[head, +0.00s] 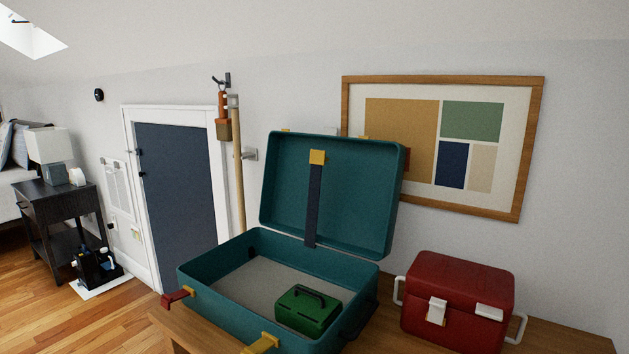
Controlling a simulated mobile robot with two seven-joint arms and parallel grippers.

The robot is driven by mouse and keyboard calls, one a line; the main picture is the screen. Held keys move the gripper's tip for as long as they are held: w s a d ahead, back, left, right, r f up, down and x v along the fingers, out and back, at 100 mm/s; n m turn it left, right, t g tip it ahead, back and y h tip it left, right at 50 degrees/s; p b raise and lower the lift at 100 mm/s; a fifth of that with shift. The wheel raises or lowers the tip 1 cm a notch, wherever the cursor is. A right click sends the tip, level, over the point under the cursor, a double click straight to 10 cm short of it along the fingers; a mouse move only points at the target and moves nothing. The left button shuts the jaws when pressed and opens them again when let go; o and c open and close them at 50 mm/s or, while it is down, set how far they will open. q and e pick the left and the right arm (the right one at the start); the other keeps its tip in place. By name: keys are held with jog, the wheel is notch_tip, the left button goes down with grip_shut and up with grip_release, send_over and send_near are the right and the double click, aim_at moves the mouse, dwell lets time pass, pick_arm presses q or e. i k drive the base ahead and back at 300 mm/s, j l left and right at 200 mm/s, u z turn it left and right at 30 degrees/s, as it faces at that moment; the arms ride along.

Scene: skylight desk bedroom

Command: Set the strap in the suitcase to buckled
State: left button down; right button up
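The teal suitcase (238,297) stands open on a wooden desk, with its lid (378,190) tilted up at the back. A dark navy strap (315,205) with a yellow buckle piece (317,157) at its top runs down the inside of the lid toward the hinge side. A green box (308,309) with a dark handle lies inside the suitcase at the front right. Neither of my grippers shows in the head view.
A red cooler (457,302) with white handles stands right of the suitcase on the desk (390,331). A framed picture (531,150) hangs behind. A nightstand (55,202) is far left.

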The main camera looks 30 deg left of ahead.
aim_at(317, 159)
jog(key=j+z, duration=0.2)
jog(key=j, duration=1.05)
jog(key=j+z, duration=0.15)
jog(key=j, duration=1.05)
jog(key=j+z, duration=0.2)
jog(key=j, duration=1.05)
jog(key=k, duration=0.05)
